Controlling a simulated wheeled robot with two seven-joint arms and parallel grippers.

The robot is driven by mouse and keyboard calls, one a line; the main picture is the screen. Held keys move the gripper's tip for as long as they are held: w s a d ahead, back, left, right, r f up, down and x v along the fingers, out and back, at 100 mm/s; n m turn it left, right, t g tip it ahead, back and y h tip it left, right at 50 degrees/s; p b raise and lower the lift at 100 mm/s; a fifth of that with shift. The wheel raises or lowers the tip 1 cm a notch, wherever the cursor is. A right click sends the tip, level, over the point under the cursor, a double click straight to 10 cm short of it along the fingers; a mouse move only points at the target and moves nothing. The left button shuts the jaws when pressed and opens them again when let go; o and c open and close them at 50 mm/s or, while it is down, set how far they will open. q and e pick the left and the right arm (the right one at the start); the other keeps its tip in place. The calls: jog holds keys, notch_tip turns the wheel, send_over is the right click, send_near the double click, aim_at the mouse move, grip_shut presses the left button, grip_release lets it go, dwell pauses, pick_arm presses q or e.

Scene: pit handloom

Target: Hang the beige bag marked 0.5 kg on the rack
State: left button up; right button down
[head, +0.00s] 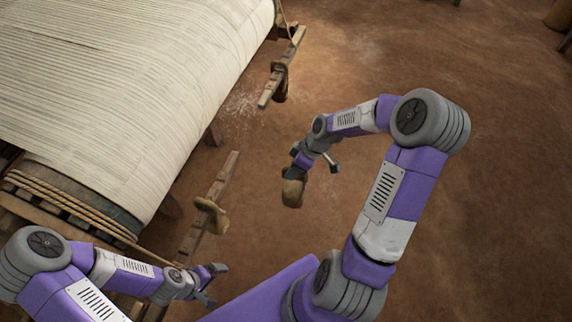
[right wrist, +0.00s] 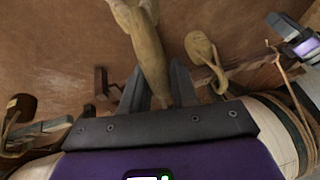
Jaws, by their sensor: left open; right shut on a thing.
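My right gripper (head: 298,166) is shut on a beige-brown bag (head: 293,191), held in the open right of the wooden rack bar (head: 222,180). In the right wrist view the held bag (right wrist: 150,55) passes up between the two fingers (right wrist: 158,88). No weight mark is readable on it. Another beige bag (head: 212,215) hangs at the near bar and also shows in the right wrist view (right wrist: 203,50). A dark brown bag (head: 280,88) hangs at the far bar (head: 268,92). My left gripper (head: 212,284) is open and empty, below the near bar.
The loom with its pale warp sheet (head: 130,80) fills the upper left. Ropes (head: 75,208) run along its near roller, close to my left arm. The brown earth floor (head: 480,200) is clear to the right.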

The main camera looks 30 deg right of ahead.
jog(key=shift+s+d+r+p, duration=0.15)
jog(key=shift+s+d+p, duration=0.7)
jog(key=shift+s+d, duration=0.3)
jog(key=shift+s+d+r+p, duration=0.15)
jog(key=shift+s+d+p, duration=0.7)
jog(key=shift+s, duration=0.4)
